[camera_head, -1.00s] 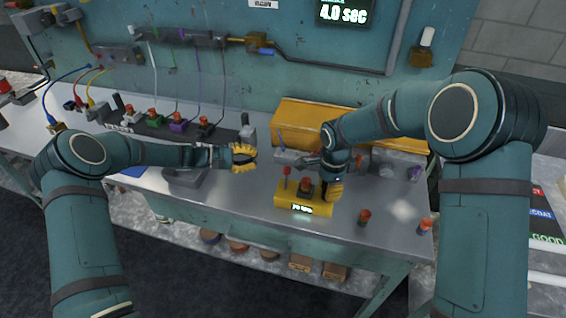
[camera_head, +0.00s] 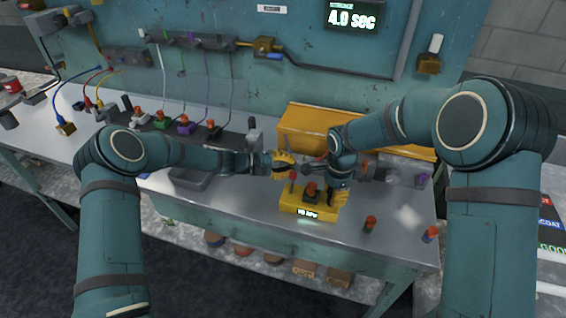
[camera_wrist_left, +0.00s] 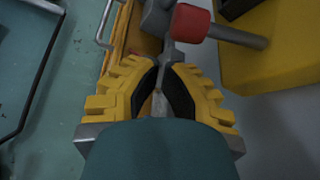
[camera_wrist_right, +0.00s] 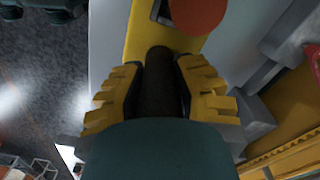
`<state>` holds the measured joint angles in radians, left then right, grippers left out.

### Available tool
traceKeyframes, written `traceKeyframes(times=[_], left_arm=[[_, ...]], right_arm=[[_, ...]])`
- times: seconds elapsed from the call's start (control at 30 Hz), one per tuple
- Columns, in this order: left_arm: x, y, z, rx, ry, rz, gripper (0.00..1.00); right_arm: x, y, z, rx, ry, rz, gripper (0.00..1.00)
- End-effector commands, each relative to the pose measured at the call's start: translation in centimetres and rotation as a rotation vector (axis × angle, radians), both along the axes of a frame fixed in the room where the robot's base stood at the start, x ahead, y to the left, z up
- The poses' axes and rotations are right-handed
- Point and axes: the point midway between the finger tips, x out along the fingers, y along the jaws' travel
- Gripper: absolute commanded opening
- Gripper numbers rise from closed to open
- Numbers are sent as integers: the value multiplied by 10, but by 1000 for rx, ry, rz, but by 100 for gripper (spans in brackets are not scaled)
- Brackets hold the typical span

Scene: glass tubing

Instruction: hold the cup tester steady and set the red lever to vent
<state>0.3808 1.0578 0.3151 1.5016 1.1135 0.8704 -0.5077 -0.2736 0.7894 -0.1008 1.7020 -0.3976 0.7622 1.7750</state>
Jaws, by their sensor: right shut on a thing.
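The cup tester (camera_head: 306,207) is a yellow block with a small lit display on its front, standing on the bench. Its red lever (camera_head: 293,175) rises at its left side; in the left wrist view the red knob (camera_wrist_left: 191,24) sits on a grey rod just beyond the fingertips. My left gripper (camera_head: 286,164) is close beside the lever, its fingertips (camera_wrist_left: 163,65) drawn together with nothing clearly held. My right gripper (camera_head: 338,196) is shut on a dark upright grip (camera_wrist_right: 160,80) at the tester's right side. The display text is too small to read surely.
Small red-capped pieces (camera_head: 370,224) stand on the bench right of the tester. A yellow bin (camera_head: 306,128) is behind it. A grey tray (camera_head: 190,178) and a row of coloured connectors (camera_head: 160,122) lie left. The bench front edge is close to the tester.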

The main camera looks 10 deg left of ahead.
Motion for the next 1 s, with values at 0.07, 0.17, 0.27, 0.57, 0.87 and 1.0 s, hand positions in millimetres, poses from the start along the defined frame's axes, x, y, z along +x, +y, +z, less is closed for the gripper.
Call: traceKeyframes(times=[0.07, 0.17, 0.27, 0.57, 0.87, 1.0], left_arm=[[-7, 0, 3, -1, 2, -1, 0], [-13, 0, 6, 0, 0, -1, 0], [-16, 0, 7, 0, 0, 0, 0], [-16, 0, 7, 0, 0, 0, 0], [-19, 1, 8, -9, -36, 0, 0], [-20, 1, 10, -12, -57, -1, 0]], right_arm=[[-1, 0, -1, -1, 4, 1, 0], [-1, 0, -1, -1, 3, 1, 0], [-1, 0, -1, -1, 3, 1, 0], [0, 0, -1, -2, 2, 0, 0], [0, -1, 0, -1, 1, -1, 0], [0, -1, 0, -1, 0, -1, 0]])
